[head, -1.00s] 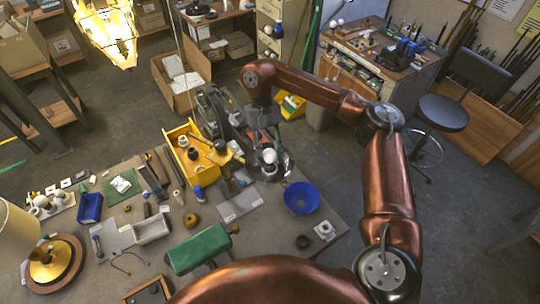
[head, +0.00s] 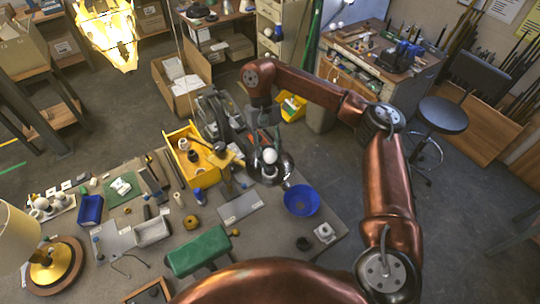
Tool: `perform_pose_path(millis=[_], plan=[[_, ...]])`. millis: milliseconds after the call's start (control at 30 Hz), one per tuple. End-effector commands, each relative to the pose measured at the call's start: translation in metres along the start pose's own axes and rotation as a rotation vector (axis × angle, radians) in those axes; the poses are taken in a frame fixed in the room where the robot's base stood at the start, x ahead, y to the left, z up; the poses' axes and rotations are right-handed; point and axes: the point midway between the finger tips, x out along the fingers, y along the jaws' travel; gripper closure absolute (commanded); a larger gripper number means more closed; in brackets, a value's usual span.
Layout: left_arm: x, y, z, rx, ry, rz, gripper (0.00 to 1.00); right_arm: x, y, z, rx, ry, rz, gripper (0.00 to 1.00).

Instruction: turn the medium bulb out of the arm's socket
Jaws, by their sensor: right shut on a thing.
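The medium bulb (head: 269,156), white and round, shows just below my right gripper (head: 267,142), at the lamp's arm socket over a round dark metal base (head: 284,168). My right gripper points down from the copper arm and is shut on the bulb. The socket and the bulb's lower end are hidden, so I cannot tell how far the bulb sits in its thread. My left gripper is not in view.
A yellow bin (head: 183,158) stands left of the base, a blue bowl (head: 301,200) to its front right. A lamp with a cream shade (head: 16,238) stands far left. Bare tabletop shows around the bowl.

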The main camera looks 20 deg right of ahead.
Motion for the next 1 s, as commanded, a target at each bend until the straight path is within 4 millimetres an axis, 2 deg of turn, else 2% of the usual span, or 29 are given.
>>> perform_pose_path(millis=[600,1000], plan=[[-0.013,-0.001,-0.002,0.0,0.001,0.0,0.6,-0.03,0.0,0.012,0.0,0.001,-0.001,0.86],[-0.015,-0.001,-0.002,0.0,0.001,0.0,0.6,-0.032,0.0,0.013,0.0,0.0,0.0,0.86]])
